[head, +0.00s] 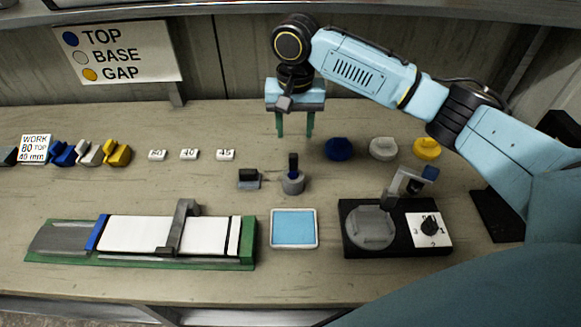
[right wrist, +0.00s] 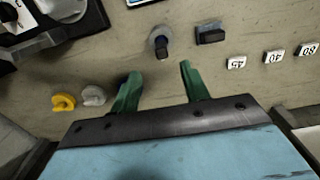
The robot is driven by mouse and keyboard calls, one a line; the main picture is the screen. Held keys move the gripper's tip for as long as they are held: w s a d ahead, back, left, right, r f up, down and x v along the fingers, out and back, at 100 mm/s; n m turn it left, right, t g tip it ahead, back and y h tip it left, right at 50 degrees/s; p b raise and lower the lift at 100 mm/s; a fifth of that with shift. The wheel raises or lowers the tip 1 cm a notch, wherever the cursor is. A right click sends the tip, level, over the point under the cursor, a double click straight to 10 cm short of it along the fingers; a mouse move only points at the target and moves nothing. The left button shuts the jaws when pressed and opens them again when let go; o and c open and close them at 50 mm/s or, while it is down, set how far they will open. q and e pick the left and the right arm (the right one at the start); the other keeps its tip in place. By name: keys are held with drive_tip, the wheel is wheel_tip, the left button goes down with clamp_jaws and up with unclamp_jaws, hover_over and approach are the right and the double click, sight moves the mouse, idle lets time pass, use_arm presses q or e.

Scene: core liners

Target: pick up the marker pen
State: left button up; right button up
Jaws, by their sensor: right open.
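The marker pen (head: 293,161) appears to be the dark upright piece with a blue part, standing in a round grey holder (head: 293,184) near the middle of the bench. In the right wrist view the pen (right wrist: 161,49) shows from above, beyond the fingertips. My right gripper (head: 295,132) is open and empty, with its green fingers pointing down behind the pen in the head view. The fingers (right wrist: 160,73) look apart from the pen and touch nothing that I can see. My left gripper is not in view.
A small dark block (head: 249,179) sits just left of the holder. Number tags (head: 190,154) lie further left. Blue (head: 338,149), white (head: 383,149) and yellow (head: 427,148) caps are to the right. A blue pad (head: 294,228) and a black fixture (head: 350,247) lie in front.

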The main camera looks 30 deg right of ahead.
sight(293, 164)
wheel_tip(293, 164, down, 7)
drive_tip(key=shift+f, duration=0.1)
drive_tip(key=f, duration=0.3)
drive_tip(key=f+b, duration=0.1)
drive_tip(key=f, duration=0.1)
drive_tip(key=shift+w+f, duration=0.25)
clamp_jaws()
